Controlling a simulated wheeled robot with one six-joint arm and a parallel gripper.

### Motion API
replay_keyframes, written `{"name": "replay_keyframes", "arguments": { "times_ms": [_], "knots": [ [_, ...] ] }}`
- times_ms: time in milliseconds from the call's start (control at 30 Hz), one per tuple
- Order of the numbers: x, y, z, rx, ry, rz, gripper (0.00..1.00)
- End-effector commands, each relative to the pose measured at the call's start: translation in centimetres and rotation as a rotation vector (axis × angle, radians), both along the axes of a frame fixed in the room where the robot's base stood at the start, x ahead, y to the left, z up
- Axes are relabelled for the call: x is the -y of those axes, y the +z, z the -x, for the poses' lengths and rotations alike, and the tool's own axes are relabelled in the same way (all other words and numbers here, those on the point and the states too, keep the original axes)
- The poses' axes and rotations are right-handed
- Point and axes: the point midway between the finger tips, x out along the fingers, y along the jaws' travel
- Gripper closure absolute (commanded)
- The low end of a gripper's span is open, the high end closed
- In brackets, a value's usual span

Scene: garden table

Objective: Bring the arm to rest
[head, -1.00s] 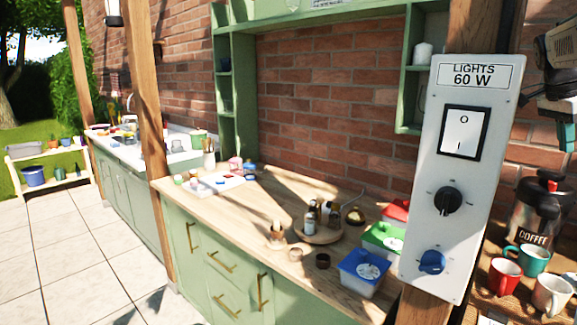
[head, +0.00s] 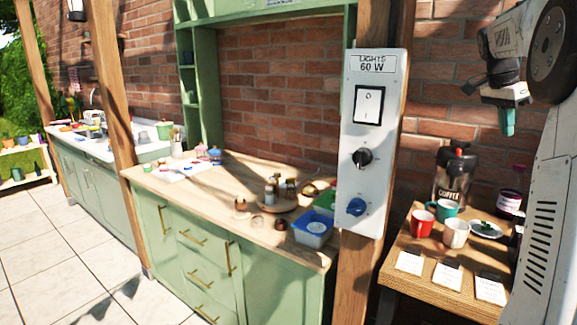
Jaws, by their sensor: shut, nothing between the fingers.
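My gripper (head: 507,122) shows at the upper right, at the end of my folded arm. Its teal fingertips point down and are shut with nothing between them. It hangs in the air in front of the brick wall, above the small wooden table with the coffee things, and touches nothing that I can see. Part of my arm runs out of the picture at the right edge.
A light switch panel (head: 374,140) is on a wooden post left of my gripper. A small table (head: 400,263) holds a coffee flask (head: 455,178), a red mug (head: 421,222) and other mugs. A green counter (head: 190,225) stands left. Paved floor (head: 60,250) is open at left.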

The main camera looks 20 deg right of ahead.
Motion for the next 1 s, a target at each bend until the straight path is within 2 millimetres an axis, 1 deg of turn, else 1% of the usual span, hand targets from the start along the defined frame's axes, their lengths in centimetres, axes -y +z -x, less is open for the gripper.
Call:
{"name": "replay_keyframes", "arguments": {
  "times_ms": [67,167,267,367,467,567,667,700,767,800,867,900,967,1000],
  "knots": [
    [0.0,-0.7,0.2,-0.016,0.043,-0.015,1.00],
    [-0.4,-2.3,0.4,-0.047,0.113,-0.050,1.00],
    [-1.7,-3.9,1.0,-0.077,0.206,-0.091,1.00],
    [-4.1,-5.1,1.5,-0.102,0.319,-0.130,1.00],
    [-7.1,-6.1,1.9,-0.123,0.443,-0.166,1.00],
    [-10.9,-7.0,2.6,-0.140,0.576,-0.200,1.00],
    [-15.3,-7.9,3.6,-0.155,0.726,-0.231,1.00],
    [-17.4,-8.3,4.3,-0.161,0.795,-0.244,1.00],
    [-20.9,-9.0,5.4,-0.168,0.908,-0.261,1.00],
    [-23.4,-9.6,6.4,-0.173,0.989,-0.271,1.00],
    [-27.0,-10.6,8.1,-0.179,1.107,-0.285,1.00],
    [-29.3,-11.2,9.3,-0.182,1.183,-0.291,1.00],
    [-32.4,-12.3,11.3,-0.185,1.291,-0.299,1.00],
    [-34.4,-13.0,12.7,-0.186,1.359,-0.302,1.00]
  ]
}}
